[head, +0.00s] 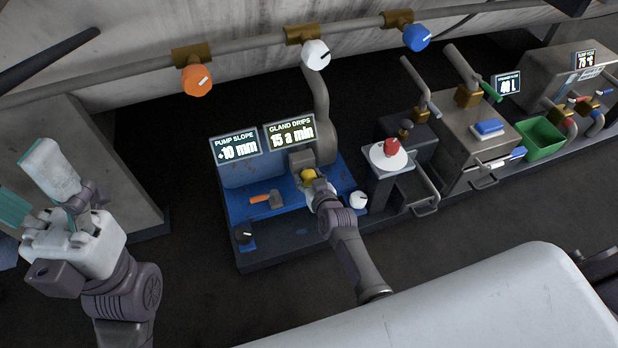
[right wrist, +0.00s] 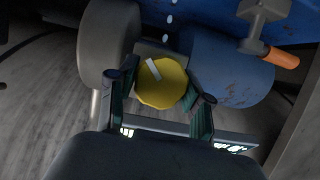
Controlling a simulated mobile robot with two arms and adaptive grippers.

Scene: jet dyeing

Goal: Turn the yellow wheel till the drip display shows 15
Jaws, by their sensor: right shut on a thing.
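The yellow wheel (head: 309,175) sits on the front of the pump on the blue base. In the right wrist view the yellow wheel (right wrist: 161,83) shows a pale grey mark on its face. My right gripper (head: 316,184) is at the wheel, and its fingers (right wrist: 160,92) are shut on it from both sides. The drip display (head: 291,133) reads "GLAND DRIPS 15 a min". Pale drops show above the wheel in the right wrist view. My left gripper (head: 60,180) is raised at the left, away from the pump, with its fingers spread and nothing between them.
Orange, white and blue valves line the pipe behind.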

